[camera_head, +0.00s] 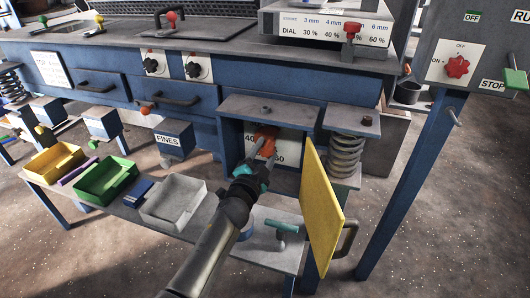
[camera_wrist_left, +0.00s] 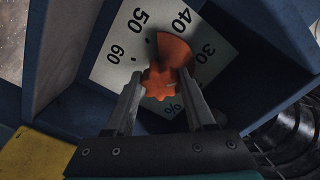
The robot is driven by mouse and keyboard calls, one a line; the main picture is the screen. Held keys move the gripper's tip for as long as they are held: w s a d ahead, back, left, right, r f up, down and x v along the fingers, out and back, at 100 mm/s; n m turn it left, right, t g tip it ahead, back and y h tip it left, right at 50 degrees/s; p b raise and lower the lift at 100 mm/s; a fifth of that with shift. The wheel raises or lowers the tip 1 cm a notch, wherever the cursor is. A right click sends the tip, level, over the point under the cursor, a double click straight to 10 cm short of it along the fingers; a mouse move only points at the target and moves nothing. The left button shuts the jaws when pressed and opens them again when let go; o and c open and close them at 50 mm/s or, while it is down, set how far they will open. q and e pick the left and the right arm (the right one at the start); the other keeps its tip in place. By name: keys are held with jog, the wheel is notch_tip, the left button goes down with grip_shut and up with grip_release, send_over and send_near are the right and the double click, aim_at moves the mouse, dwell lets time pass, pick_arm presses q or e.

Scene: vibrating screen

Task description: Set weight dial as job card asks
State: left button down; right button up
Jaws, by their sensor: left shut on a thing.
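The weight dial (camera_wrist_left: 160,84) is an orange star-shaped knob with a wide orange lobe, on a white plate (camera_wrist_left: 108,62) marked 30, 40, 50, 60 and %. The lobe points toward the 40 side, near 40; its exact reading is unclear. In the head view the dial (camera_head: 265,134) sits in an open blue box. My left gripper (camera_head: 259,158) reaches in and is shut on the dial; its fingers (camera_wrist_left: 165,95) flank the knob in the left wrist view. A white card (camera_head: 50,68) at left has small, partly legible print. My right gripper is out of view.
A yellow door (camera_head: 323,206) stands open just right of my arm. A chart (camera_head: 330,27) above pairs 3, 4 and 6 mm with DIAL 30, 40 and 60 %. A spring (camera_head: 346,156) stands beside the box. Trays and a green-handled part (camera_head: 281,228) lie on the lower bench.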

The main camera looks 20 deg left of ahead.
pick_arm(q)
jog(key=shift+c, duration=1.4)
grip_release()
jog(key=shift+s+p, duration=0.3)
jog(key=shift+s, duration=0.25)
jog(key=s+p, duration=0.3)
jog(key=s, duration=1.1)
jog(key=shift+a+p, duration=0.25)
jog(key=shift+p, duration=0.05)
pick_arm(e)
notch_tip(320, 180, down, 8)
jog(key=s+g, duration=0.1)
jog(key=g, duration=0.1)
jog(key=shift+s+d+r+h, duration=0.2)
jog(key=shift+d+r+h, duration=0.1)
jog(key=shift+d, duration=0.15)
